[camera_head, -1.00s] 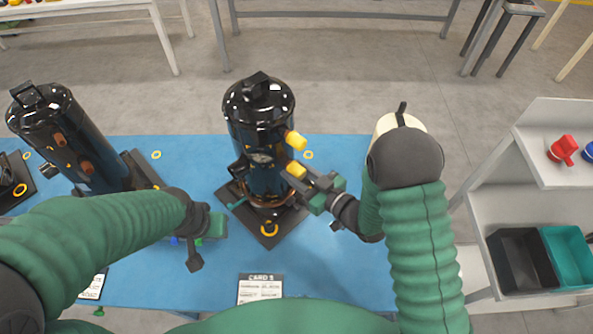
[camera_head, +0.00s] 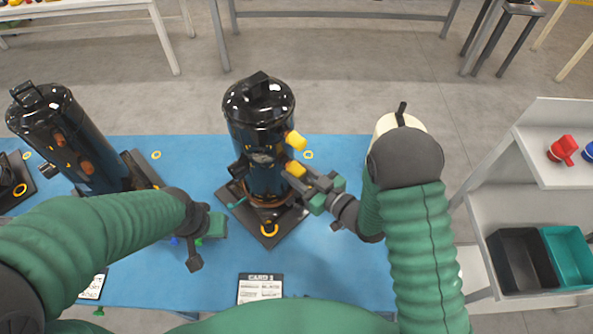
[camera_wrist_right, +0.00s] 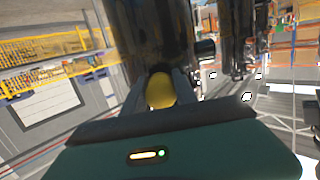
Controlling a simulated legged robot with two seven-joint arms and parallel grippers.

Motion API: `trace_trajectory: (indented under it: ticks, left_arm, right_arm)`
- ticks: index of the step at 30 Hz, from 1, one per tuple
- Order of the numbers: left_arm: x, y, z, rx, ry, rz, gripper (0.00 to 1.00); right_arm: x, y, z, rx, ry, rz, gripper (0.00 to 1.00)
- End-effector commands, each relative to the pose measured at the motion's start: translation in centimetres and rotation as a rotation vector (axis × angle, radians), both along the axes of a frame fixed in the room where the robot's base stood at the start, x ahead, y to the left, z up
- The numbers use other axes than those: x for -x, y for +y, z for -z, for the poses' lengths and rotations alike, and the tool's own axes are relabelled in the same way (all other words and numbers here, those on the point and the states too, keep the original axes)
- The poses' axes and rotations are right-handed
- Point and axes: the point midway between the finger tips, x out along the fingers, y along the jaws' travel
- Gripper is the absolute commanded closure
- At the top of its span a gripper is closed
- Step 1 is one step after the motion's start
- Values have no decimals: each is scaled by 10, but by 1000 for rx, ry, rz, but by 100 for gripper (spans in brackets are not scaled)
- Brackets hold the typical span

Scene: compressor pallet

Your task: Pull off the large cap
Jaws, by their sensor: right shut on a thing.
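The black compressor (camera_head: 258,110) stands upright on its dark base plate (camera_head: 268,236) on the blue mat. Two yellow caps stick out of its right side. The upper yellow cap (camera_head: 296,140) is free of any gripper. My right gripper (camera_head: 302,174) is shut on the lower yellow cap (camera_head: 295,169), against the compressor's side. In the right wrist view the yellow cap (camera_wrist_right: 160,91) sits between the two fingers, in front of the black body (camera_wrist_right: 150,35). Which cap is larger is hard to tell. My left gripper (camera_head: 205,243) is low over the mat at left, its fingers unclear.
A second black compressor (camera_head: 62,130) stands at left on the blue mat (camera_head: 330,265). A printed card (camera_head: 260,288) lies in front. Yellow rings lie around. A shelf at right holds a black bin (camera_head: 520,262) and a teal bin (camera_head: 568,258). The mat's front right is clear.

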Motion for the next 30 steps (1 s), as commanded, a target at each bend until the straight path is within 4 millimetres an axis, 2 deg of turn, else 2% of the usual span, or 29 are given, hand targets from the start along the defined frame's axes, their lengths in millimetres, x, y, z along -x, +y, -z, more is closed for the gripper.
trace_trajectory:
  ticks: [23,30]
  left_arm:
    - [0,0,0,0,0,0,64]
    - [0,0,1,0,0,0,64]
  right_arm:
    - [2,-3,-1,0,-2,1,100]
    - [10,-12,0,0,0,4,100]
